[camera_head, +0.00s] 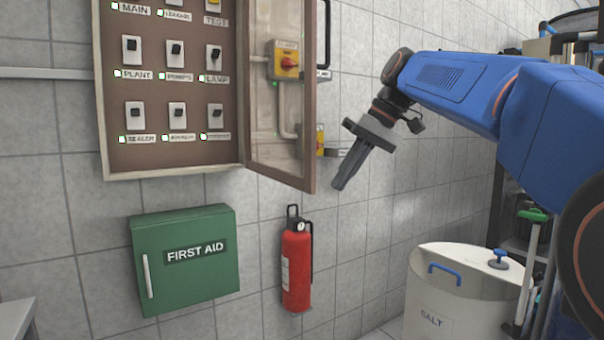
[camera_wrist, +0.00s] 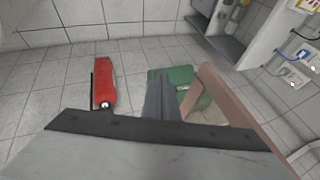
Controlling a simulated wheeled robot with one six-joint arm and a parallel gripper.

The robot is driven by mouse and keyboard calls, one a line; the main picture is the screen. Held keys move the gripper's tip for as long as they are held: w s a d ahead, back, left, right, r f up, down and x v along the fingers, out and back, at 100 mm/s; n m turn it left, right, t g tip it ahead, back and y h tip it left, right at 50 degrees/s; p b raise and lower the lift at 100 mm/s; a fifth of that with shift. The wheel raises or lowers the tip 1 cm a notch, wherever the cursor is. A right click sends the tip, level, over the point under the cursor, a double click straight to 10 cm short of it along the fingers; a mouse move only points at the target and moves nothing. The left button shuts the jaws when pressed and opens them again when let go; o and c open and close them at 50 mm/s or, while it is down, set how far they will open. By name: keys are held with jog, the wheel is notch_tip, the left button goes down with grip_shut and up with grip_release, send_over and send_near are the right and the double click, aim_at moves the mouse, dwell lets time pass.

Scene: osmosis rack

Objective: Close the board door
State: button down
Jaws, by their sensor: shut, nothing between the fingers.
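The control board (camera_head: 172,83) hangs on the tiled wall at the upper left, with rows of labelled switches. Its board door (camera_head: 309,110) is a wood-framed clear panel hinged on the board's right side. It stands open, swung out from the wall. A dark handle (camera_head: 326,40) shows at the door's outer edge. My gripper (camera_head: 338,186) is shut and empty, pointing down, just right of the door's lower outer corner; contact is not clear. In the wrist view, my closed fingers (camera_wrist: 160,82) are left of the door's brown frame (camera_wrist: 232,102).
A green first aid box (camera_head: 185,260) and a red extinguisher (camera_head: 297,262) hang below the board; both also show in the wrist view. A white salt bin (camera_head: 440,300) stands at the lower right. A yellow box with a red knob (camera_head: 287,62) shows through the door.

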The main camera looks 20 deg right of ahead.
aim_at(303, 172)
jog(key=w+d+r+n+y, duration=0.2)
jog(key=w+r, duration=0.4)
jog(key=r, duration=0.2)
jog(key=shift+w+a+f, duration=0.2)
jog(key=shift+a+f, duration=1.1)
jog(key=shift+a, duration=0.25)
jog(key=shift+w+a+f, duration=0.15)
jog(key=shift+a+f, duration=1.2)
jog(key=shift+a, duration=0.25)
jog(key=shift+w+a+f, duration=0.2)
jog(key=shift+a+f, duration=1.1)
jog(key=shift+a, duration=0.25)
